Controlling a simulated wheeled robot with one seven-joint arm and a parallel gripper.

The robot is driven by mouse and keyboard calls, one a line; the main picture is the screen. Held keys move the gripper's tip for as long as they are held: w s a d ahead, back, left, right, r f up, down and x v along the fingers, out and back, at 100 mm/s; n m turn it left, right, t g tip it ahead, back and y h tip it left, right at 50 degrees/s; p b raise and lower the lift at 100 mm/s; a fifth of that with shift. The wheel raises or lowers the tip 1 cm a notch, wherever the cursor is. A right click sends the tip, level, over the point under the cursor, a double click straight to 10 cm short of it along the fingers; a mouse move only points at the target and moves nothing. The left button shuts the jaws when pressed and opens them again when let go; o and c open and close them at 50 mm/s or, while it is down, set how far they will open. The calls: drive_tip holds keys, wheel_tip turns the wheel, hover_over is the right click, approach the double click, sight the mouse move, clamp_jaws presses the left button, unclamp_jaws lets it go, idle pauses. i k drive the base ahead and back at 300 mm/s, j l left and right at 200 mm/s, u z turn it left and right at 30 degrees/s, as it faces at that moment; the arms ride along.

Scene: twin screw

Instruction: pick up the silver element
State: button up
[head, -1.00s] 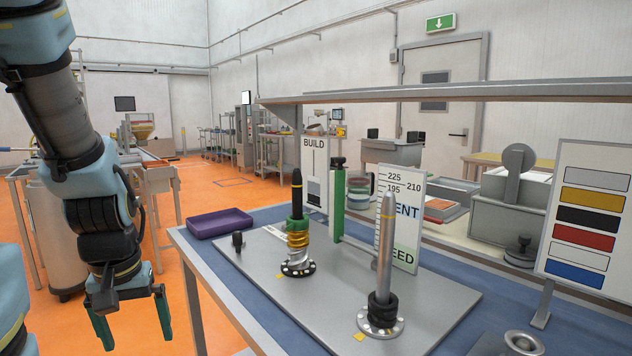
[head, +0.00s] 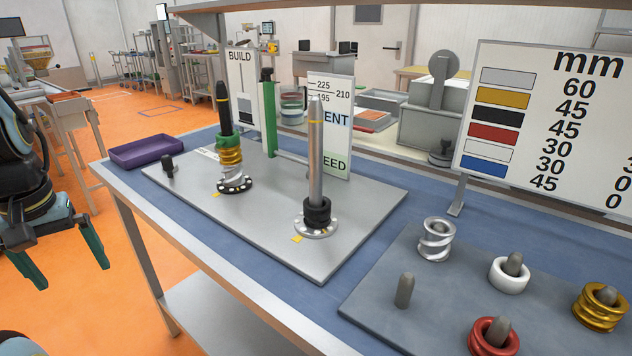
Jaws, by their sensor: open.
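The silver element (head: 436,240) is a short spiral screw piece standing upright at the far left part of the grey peg plate, on the right of the table. My gripper (head: 72,272) hangs at the left edge of the head view, off the table's left side. Its two green fingers are apart with nothing between them. It is far to the left of the silver element and touches nothing.
The peg plate (head: 388,288) also carries white (head: 509,275), red (head: 493,337) and gold (head: 600,306) elements and a bare peg (head: 404,290). A base plate (head: 275,240) holds two upright shafts, the left (head: 222,110) and the right (head: 316,150). A purple tray (head: 153,151) sits at back left.

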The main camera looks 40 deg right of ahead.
sight(436, 246)
drive_tip(key=k+l+z, duration=0.2)
drive_tip(key=z, duration=0.2)
drive_tip(key=k+l+z, duration=0.1)
drive_tip(key=l+z, duration=0.3)
